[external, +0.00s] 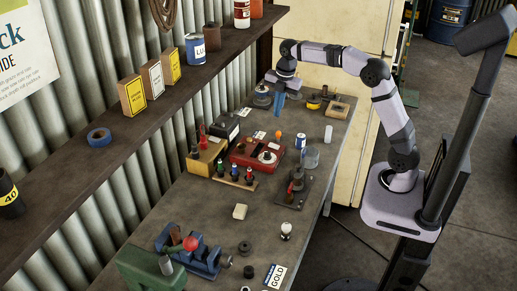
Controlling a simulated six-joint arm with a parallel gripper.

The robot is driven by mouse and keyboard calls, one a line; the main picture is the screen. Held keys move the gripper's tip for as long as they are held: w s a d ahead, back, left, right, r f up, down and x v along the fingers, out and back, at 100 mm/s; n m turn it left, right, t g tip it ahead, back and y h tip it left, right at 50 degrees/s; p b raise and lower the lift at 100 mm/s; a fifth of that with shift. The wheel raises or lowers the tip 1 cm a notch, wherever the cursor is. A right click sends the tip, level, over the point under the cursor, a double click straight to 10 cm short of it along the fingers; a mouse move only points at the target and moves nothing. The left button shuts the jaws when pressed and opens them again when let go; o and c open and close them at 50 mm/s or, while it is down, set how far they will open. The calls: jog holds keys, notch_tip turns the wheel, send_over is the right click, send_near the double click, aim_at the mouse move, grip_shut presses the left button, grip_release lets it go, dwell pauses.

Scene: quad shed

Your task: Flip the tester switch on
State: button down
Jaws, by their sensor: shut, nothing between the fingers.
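A red box-shaped device (246,153) with a round pale dial or knob on top sits on the bench near the wall; it looks like the tester. Its switch is too small to make out, so I cannot tell its position. My gripper (277,112) is at the far end of the bench, pointing down, beyond the red device and apart from it. Its blue fingers look shut and empty.
A dark box (226,127), a yellow-brown block (204,160) and a rack of small coloured-handled items (235,180) crowd the red device. A blue-and-white can (300,140) stands to its right. A blue vise (205,255) is at the near end. A shelf (75,170) overhangs the left.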

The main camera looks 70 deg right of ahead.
jog(key=p, duration=0.3)
send_over(271, 144)
jog(key=f, duration=1.2)
jog(key=shift+s, duration=0.35)
jog(key=shift+w+f+p, duration=0.15)
jog(key=shift+f+p, duration=0.15)
jog(key=shift+f, duration=0.65)
jog(key=shift+f, duration=0.1)
jog(key=shift+w+f, duration=0.1)
jog(key=shift+f, duration=0.15)
jog(key=shift+r, duration=0.1)
jog(key=shift+s, duration=0.25)
